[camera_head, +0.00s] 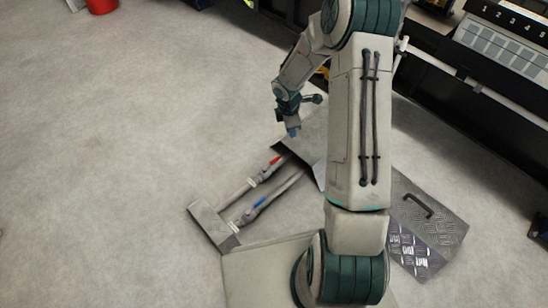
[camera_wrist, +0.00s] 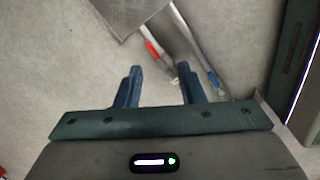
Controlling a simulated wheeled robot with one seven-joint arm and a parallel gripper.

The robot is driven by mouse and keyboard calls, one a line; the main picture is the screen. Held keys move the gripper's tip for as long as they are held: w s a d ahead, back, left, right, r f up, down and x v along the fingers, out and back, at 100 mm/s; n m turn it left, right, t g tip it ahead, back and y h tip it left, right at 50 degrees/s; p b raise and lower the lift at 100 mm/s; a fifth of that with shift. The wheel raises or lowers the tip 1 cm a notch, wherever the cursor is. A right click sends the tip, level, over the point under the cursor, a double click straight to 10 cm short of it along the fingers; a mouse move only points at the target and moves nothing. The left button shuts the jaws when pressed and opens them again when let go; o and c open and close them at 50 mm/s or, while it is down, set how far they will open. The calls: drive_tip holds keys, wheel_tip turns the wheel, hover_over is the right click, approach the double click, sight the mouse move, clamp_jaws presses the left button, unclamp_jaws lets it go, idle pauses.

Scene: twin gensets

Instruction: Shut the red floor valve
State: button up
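The red valve handle (camera_head: 275,160) sits on a grey pipe close to the floor in the head view. It also shows in the wrist view (camera_wrist: 152,48), beyond the fingertips. A blue valve handle (camera_head: 259,202) is on the parallel pipe beside it, and it shows in the wrist view (camera_wrist: 212,79) further right. My gripper (camera_head: 293,130) is above and just beyond the red handle in the head view, apart from it. In the wrist view my gripper (camera_wrist: 160,72) has its two blue fingers spread with nothing between them.
A grey box end (camera_head: 212,226) and a sloped metal plate (camera_head: 305,140) bound the pipes. A checker-plate cover with a handle (camera_head: 425,225) lies to the right. Dark machinery with a numbered panel (camera_head: 505,40) stands at the right. A red bucket (camera_head: 101,5) is far back; the left floor is clear.

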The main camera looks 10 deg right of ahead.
sight(274, 161)
drive_tip(key=w+a+f+n+b, duration=0.1)
drive_tip(key=w+f+n, duration=0.1)
drive_tip(key=f, duration=0.7)
drive_tip(key=w+a+f+n+y+b, duration=0.1)
drive_tip(key=w+a+f+n, duration=0.1)
drive_tip(key=f, duration=0.7)
drive_tip(key=w+a+f+n+y+b, duration=0.1)
drive_tip(key=f+n, duration=0.1)
drive_tip(key=f, duration=0.7)
drive_tip(key=shift+w+a+t+b, duration=0.2)
drive_tip(key=shift+w+t+b, duration=0.1)
drive_tip(key=shift+w, duration=0.1)
clamp_jaws()
